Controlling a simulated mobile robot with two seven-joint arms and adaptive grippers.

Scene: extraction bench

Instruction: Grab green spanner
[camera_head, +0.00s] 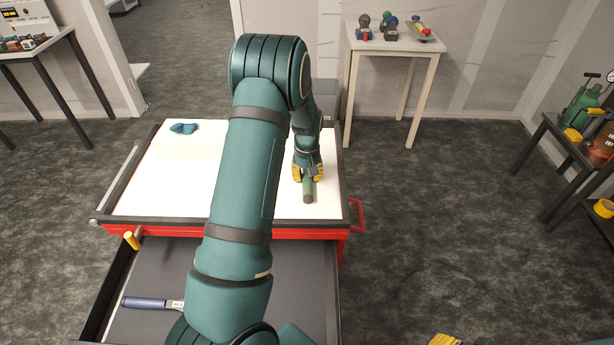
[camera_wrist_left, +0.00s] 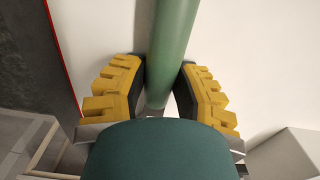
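The green spanner shows as a green cylindrical handle (camera_head: 308,190) at the right part of the white cart top; the rest of it is hidden by my left arm and gripper. My left gripper (camera_head: 308,174) is on the handle, one yellow finger on each side. In the left wrist view the green handle (camera_wrist_left: 172,45) runs between the dark finger pads (camera_wrist_left: 165,85), which appear to touch it on both sides. Whether it is lifted off the cart top is not clear. A yellow piece, likely my right gripper (camera_head: 445,340), is cut off at the bottom edge.
The red cart's white top (camera_head: 140,195) holds a blue object (camera_head: 184,128) at the back left. Its open drawer (camera_head: 300,290) below holds a blue-handled tool (camera_head: 145,303); a yellow handle (camera_head: 131,240) is at its left edge. A small table (camera_head: 395,45) stands behind.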

